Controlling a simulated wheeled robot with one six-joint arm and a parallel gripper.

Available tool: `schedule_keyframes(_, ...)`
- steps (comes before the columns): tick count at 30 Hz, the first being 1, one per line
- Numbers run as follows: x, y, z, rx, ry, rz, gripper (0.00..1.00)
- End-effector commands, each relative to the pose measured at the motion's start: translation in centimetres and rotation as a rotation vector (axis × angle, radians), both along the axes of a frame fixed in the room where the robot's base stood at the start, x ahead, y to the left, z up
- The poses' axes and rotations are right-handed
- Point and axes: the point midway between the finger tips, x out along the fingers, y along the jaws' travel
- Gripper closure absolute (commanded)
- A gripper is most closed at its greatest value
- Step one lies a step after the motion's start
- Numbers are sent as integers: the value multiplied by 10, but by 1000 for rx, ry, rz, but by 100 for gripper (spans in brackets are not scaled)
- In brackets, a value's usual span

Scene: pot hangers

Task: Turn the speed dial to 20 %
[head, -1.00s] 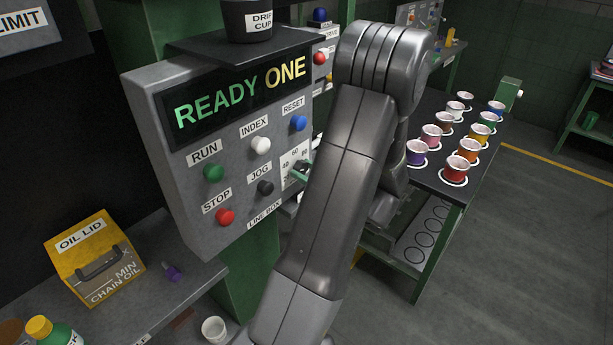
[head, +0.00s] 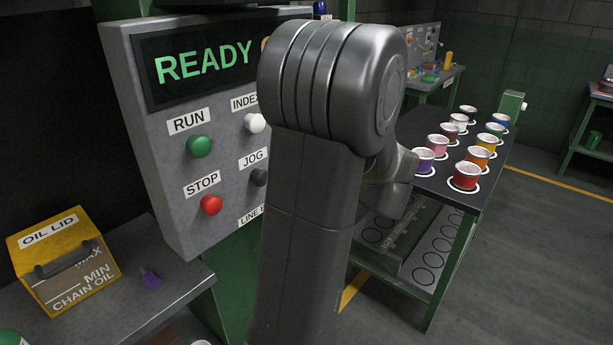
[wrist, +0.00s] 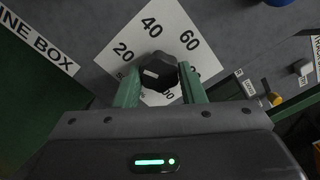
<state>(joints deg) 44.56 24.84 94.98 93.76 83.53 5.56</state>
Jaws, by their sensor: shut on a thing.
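The speed dial is a dark knob (wrist: 158,70) on a white scale plate (wrist: 150,30). The wrist view shows the numbers 20, 40 and 60 around it, with other marks partly hidden. A small pale mark shows on the knob, towards its left side; I cannot tell exactly which number it points to. My gripper (wrist: 159,82) has its two green fingers on either side of the knob, shut on it. In the head view my arm hides the dial and the gripper.
The grey line box (head: 180,165) carries a green RUN button (head: 200,146), a red STOP button (head: 210,205), a white INDEX button (head: 255,123) and a dark JOG button (head: 259,177). A table (head: 405,187) with several paint cups stands to the right. A yellow oil box (head: 65,265) sits at left.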

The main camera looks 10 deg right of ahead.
Motion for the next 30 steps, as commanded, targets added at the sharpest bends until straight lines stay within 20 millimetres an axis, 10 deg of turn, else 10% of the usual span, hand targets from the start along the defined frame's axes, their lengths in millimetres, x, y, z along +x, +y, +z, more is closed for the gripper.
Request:
schedule_keyframes(23,0,0,0,-91,-70,1,86)
schedule_keyframes(24,0,0,0,-91,-70,1,62)
schedule_keyframes(27,0,0,0,-90,-69,1,42)
schedule_keyframes(30,0,0,0,-90,-69,1,42)
